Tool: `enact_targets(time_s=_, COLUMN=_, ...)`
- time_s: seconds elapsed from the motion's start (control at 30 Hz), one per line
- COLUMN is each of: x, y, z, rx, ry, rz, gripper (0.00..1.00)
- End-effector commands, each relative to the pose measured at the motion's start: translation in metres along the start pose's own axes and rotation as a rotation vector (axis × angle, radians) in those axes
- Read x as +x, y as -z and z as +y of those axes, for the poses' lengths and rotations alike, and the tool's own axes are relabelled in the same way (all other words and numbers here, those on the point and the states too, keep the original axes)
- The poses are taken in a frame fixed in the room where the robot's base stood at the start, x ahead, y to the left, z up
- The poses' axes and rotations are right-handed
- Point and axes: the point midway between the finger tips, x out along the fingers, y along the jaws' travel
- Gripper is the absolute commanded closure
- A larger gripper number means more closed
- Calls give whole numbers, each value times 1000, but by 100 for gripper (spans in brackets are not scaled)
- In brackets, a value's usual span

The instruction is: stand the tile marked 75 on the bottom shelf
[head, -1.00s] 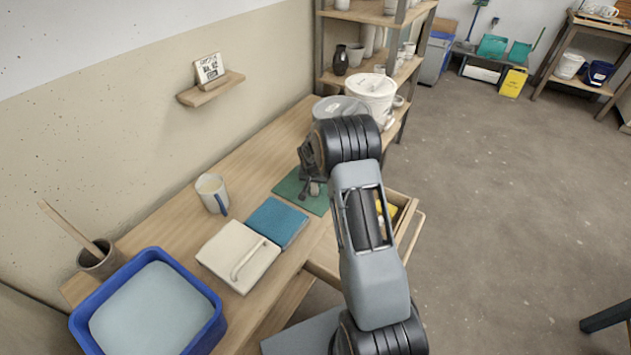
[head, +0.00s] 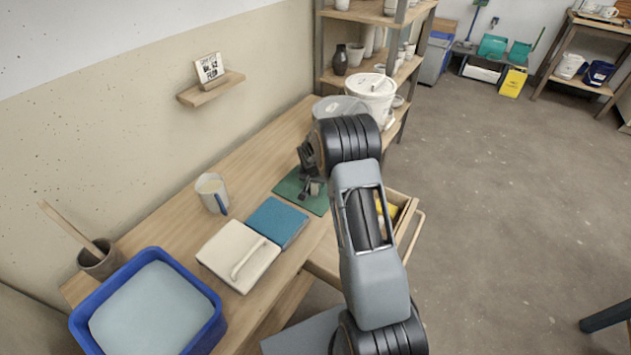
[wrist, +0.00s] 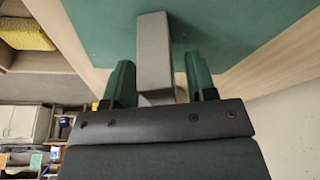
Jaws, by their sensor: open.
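No mark 75 can be read on anything in view. A blue-teal square tile-like slab (head: 277,222) lies flat on the workbench, its face showing no legible number. My gripper (head: 310,190) is low over a dark green mat (head: 290,186). In the wrist view its two green fingertips (wrist: 158,82) are apart, with a grey block (wrist: 153,45) between them against the green mat; I cannot tell whether they touch it. The wooden rack (head: 368,78) stands at the bench's far end; its lowest part is hidden behind the bench, buckets and my arm.
A white lidded bucket (head: 370,92) stands beyond my gripper. A mug (head: 212,192), a cream slab with a handle (head: 238,256) and a blue basin (head: 205,328) occupy the near bench. An open drawer (head: 402,215) juts out right of my arm. The floor at right is largely clear.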

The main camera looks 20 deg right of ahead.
Motion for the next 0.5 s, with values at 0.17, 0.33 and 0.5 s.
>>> enact_targets(time_s=0.17, x=-30, y=2, z=-1, rx=-1, ry=2, rz=5, gripper=48)
enact_targets(time_s=0.33, x=-64, y=1, z=0, rx=1, ry=2, rz=3, gripper=48)
enact_targets(time_s=0.5, x=-93, y=1, z=0, rx=0, ry=2, rz=4, gripper=48)
